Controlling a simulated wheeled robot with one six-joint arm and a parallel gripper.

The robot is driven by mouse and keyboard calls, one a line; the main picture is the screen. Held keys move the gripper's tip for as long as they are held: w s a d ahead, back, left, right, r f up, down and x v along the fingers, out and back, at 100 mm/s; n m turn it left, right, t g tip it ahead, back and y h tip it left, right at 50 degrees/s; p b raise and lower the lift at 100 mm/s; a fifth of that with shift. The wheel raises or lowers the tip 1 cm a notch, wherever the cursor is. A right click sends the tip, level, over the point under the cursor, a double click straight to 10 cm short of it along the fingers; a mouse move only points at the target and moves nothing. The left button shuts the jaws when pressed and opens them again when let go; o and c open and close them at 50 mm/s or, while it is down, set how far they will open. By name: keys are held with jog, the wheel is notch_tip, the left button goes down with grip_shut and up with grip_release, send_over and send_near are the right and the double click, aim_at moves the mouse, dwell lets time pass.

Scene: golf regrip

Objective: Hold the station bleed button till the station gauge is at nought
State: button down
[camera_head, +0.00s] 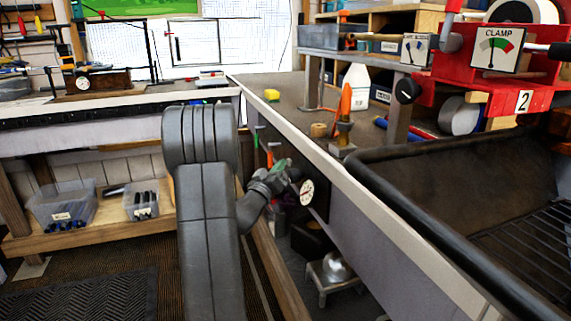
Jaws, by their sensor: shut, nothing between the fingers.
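The station gauge (307,192), a small round white dial, is on a dark panel (322,178) on the front of the bench. Its needle is too small to read. My gripper (288,176) is just left of the gauge, close to the panel, and looks shut with nothing in it. I cannot make out the bleed button; my gripper and wrist cover part of the panel. I cannot tell whether my fingertips touch the panel.
A red clamp (440,92) and a black tray (400,172) stand at right. A low shelf with clear bins (62,206) stands at left.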

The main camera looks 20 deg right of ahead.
jog(key=shift+a, duration=0.1)
dwell(0.3)
jog(key=shift+a, duration=0.85)
jog(key=a, duration=0.5)
jog(key=shift+s, duration=0.15)
jog(key=shift+d, duration=0.1)
jog(key=a+p, duration=0.1)
jog(key=a, duration=0.3)
dwell(0.6)
